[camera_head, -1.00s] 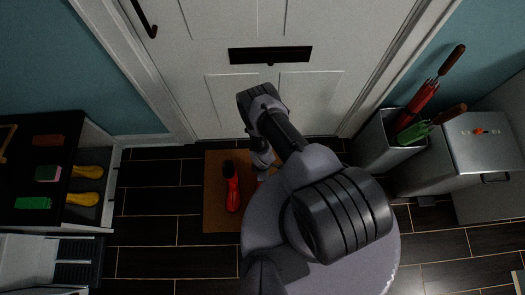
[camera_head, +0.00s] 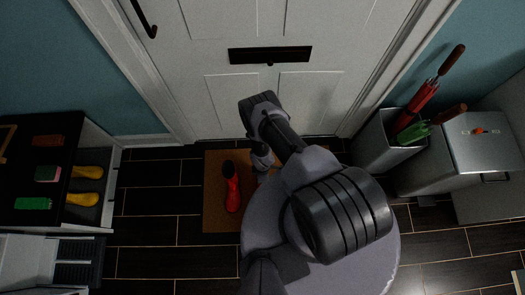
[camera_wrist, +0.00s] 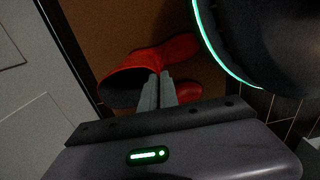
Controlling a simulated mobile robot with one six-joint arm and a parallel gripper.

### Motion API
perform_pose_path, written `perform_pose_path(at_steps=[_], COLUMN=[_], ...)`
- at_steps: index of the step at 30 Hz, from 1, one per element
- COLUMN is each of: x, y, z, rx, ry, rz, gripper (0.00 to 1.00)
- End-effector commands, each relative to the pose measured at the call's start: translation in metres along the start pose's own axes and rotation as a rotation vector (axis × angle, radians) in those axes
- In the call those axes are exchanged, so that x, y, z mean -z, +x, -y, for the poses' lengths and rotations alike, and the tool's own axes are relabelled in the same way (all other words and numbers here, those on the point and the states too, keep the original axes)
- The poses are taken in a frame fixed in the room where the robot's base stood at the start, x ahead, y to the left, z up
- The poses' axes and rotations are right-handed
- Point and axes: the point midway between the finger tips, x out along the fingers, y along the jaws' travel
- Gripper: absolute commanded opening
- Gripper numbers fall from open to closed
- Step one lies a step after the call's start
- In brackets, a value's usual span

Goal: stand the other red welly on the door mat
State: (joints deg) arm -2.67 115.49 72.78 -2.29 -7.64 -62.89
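One red welly (camera_head: 232,190) stands on the brown door mat (camera_head: 215,222) in the head view, toe towards me. In the wrist view its dark open top and red shaft (camera_wrist: 143,66) lie left of my fingers. A second red toe (camera_wrist: 188,91) shows just right of the fingers in the wrist view; the rest of that welly is hidden by my gripper. My gripper (camera_wrist: 160,76) is low over the mat, its two grey fingers close together. Whether they pinch the second welly is hidden. In the head view my arm covers that spot.
A white door (camera_head: 230,100) stands behind the mat. A bin with umbrellas (camera_head: 372,150) and a grey cabinet (camera_head: 485,150) are at right. Dark floor left of the mat is clear.

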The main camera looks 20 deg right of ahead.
Motion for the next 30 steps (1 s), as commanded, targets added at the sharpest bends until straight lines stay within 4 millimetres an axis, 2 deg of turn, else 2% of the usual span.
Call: perform_pose_path(at_steps=[28,30], x=[0.0002,0.0002], y=[0.0071,0.0071], z=[-0.0008,-0.0008], rx=[-0.001,-0.001], ry=[0.000,0.000], rz=[0.000,0.000], gripper=[0.00,0.18])
